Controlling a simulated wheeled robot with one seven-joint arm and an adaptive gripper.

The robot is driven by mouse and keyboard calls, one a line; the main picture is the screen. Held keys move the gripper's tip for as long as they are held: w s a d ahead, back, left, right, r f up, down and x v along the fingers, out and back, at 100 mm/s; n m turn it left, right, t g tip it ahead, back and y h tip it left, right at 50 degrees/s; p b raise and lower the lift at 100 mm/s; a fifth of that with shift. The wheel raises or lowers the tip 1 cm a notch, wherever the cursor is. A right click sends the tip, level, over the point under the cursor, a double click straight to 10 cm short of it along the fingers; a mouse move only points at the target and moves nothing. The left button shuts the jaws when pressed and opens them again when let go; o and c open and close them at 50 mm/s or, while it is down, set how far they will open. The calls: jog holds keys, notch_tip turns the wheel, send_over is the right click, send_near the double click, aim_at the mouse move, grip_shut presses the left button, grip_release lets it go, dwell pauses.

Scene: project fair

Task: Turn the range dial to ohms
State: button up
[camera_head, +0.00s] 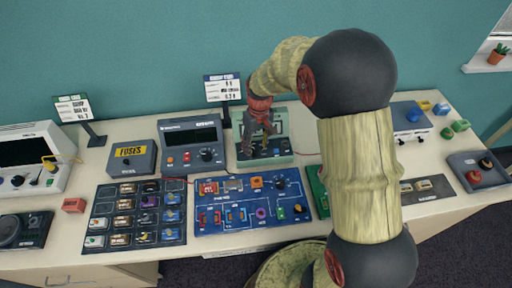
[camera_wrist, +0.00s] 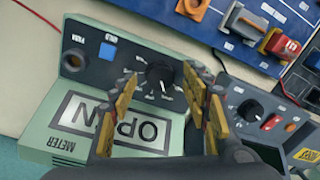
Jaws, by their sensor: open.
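The green meter (camera_head: 280,113) stands at the back of the table, mostly behind my arm in the head view. In the wrist view, the meter (camera_wrist: 40,118) shows a display (camera_wrist: 140,132) reading "OPEN". Its black range dial (camera_wrist: 160,74) has a pointer and small markings around it, too small to read. My gripper (camera_wrist: 160,76) is open, with one finger on each side of the dial. I cannot tell whether the fingers touch it. In the head view my gripper (camera_head: 262,138) points down over the meter's front.
A grey device (camera_head: 190,143) with its own dial (camera_wrist: 249,110) and red button (camera_wrist: 272,122) stands close beside the meter. A blue circuit board (camera_head: 238,217) lies in front, and a FUSES box (camera_head: 129,160) is farther left. A sign (camera_head: 223,88) stands behind.

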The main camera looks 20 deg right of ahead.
aim_at(258, 149)
notch_tip(258, 149, up, 11)
jog(key=shift+d, duration=0.35)
jog(key=shift+w+f, duration=0.1)
dwell(0.3)
jog(key=s+a+r+t, duration=0.1)
jog(key=s+r, duration=0.3)
jog(key=s, duration=0.4)
jog(key=s+a+r+m+t, duration=0.1)
jog(key=s+r+t, duration=0.2)
jog(key=s, duration=0.4)
jog(key=s+a+r+m+t, duration=0.1)
jog(key=s+r, duration=0.4)
jog(key=s, duration=0.3)
jog(key=shift+s+a+r+t+h, duration=0.3)
jog(key=shift+s+a+r+t, duration=0.05)
jog(key=shift+r+t, duration=0.05)
jog(key=shift+c, duration=0.8)
